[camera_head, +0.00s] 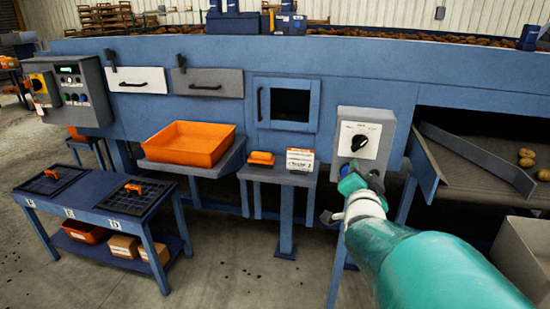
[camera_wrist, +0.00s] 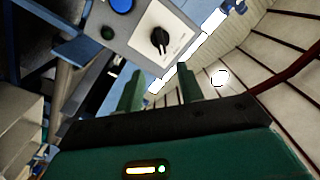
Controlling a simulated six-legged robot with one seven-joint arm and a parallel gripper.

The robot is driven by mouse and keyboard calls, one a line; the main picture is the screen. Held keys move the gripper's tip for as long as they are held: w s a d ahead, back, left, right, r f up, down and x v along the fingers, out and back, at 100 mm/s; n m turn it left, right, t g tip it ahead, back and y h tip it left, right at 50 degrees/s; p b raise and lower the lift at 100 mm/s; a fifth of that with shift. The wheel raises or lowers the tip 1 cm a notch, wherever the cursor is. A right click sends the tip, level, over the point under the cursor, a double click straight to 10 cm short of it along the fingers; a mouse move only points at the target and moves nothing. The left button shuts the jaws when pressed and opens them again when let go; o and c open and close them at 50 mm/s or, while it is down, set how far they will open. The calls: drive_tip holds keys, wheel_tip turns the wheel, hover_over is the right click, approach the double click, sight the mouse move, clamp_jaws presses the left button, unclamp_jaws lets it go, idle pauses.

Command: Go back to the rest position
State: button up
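My gripper (camera_head: 352,182) is at the end of my teal arm, low in front of the grey control box (camera_head: 375,119) with a black rotary knob (camera_head: 359,143) on a white plate. In the wrist view my gripper (camera_wrist: 162,88) shows two green fingers standing apart with nothing between them. The knob (camera_wrist: 159,40) shows beyond the fingertips there, apart from them. A blue button (camera_wrist: 121,5) and a green button (camera_wrist: 107,33) are on the same box. In the head view my gripper hides the box's lower part.
An orange tray (camera_head: 187,144) sits on a shelf left of centre. A small shelf (camera_head: 276,174) holds an orange item and a white box. A blue table (camera_head: 100,207) stands at left. A grey bin (camera_head: 522,260) and a conveyor with potatoes are at right. Open floor lies front left.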

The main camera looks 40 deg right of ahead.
idle(0.3)
drive_tip(key=w+a+f+n+y, duration=0.25)
drive_tip(key=a+n+y, duration=0.2)
drive_tip(key=a, duration=0.55)
drive_tip(key=w+a+f+n+y, duration=0.1)
drive_tip(key=w+a+n+y, duration=0.35)
drive_tip(key=a, duration=0.55)
drive_tip(key=s+a+f+n+g+y, duration=0.2)
drive_tip(key=s+a+n+g, duration=0.1)
drive_tip(key=a, duration=0.5)
drive_tip(key=s+a+f+n+g+y, duration=0.2)
drive_tip(key=s+a+n+g, duration=0.1)
drive_tip(key=s+a+n, duration=0.3)
drive_tip(key=s+a, duration=0.2)
drive_tip(key=a, duration=0.1)
drive_tip(key=shift+s+a+y, duration=0.15)
drive_tip(key=shift+y, duration=0.15)
drive_tip(key=shift+d, duration=0.2)
